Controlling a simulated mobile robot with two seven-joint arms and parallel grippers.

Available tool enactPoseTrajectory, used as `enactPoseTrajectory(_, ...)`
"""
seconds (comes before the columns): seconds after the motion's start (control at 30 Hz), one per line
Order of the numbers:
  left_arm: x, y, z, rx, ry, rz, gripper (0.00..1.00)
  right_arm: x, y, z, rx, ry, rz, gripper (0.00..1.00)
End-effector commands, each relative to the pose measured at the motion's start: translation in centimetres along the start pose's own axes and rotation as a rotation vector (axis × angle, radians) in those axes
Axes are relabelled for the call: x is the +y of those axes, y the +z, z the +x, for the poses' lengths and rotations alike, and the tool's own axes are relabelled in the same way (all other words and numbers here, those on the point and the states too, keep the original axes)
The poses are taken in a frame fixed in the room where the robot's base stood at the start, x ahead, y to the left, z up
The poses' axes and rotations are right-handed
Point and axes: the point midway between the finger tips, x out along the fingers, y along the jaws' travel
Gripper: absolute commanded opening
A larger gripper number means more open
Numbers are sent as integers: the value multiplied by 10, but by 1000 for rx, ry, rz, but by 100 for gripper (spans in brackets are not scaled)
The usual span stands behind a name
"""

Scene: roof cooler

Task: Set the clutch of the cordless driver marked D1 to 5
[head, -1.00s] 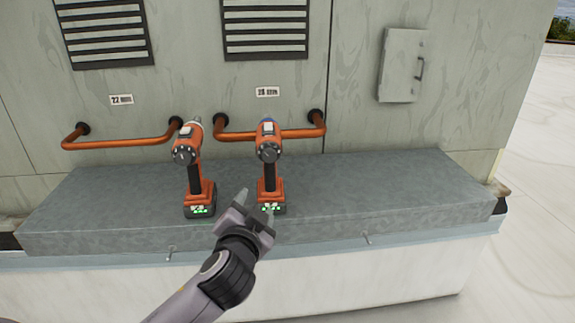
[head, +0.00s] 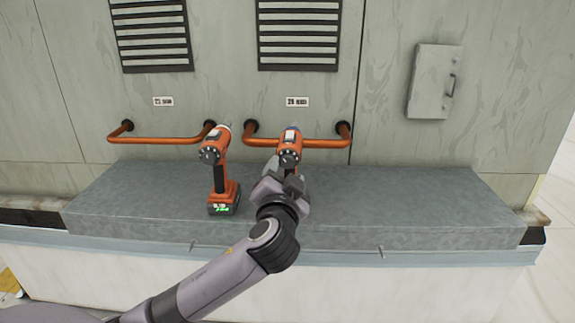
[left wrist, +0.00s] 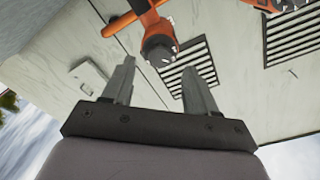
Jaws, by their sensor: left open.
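Two orange-and-black cordless drivers stand upright on a grey ledge (head: 420,205). The left driver (head: 219,152) is fully in view, with green lights on its base. The right driver (head: 290,143) has its handle and base hidden behind my arm. I cannot read a D1 mark on either. My left gripper (head: 279,178) is open in front of the right driver, just below its head. In the left wrist view, the gripper's two fingers (left wrist: 158,80) are apart with nothing between them, and a driver's round dark end (left wrist: 158,50) shows beyond them. My right gripper is not in view.
Orange rails (head: 160,139) run along the wall behind the drivers. Louvred vents (head: 298,35) and a small wall box (head: 434,82) are above. The ledge is clear to the right of the right driver.

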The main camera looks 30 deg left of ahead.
Motion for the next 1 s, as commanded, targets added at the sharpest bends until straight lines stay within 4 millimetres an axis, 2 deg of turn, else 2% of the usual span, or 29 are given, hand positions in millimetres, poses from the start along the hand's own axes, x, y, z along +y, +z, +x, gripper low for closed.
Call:
enactPoseTrajectory(0.1, -1, -1, 16, -1, -1, 1, 58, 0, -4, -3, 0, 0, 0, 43)
enactPoseTrajectory(0.3, -1, 0, 32, 0, 0, 0, 58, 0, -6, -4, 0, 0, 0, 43)
enactPoseTrajectory(0.63, 0, 0, 35, 0, 1, 0, 58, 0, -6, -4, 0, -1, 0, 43)
enactPoseTrajectory(0.67, 0, 0, 35, 0, 1, 0, 55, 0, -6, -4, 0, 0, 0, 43)
enactPoseTrajectory(0.8, 0, 0, 35, 0, 1, 0, 9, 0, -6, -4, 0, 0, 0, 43)
enactPoseTrajectory(0.83, 0, 0, 35, 0, 1, 0, 1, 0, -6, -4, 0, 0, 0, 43)
enactPoseTrajectory(1.0, 0, 0, 35, 0, 1, 3, 2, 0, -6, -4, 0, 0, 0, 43)
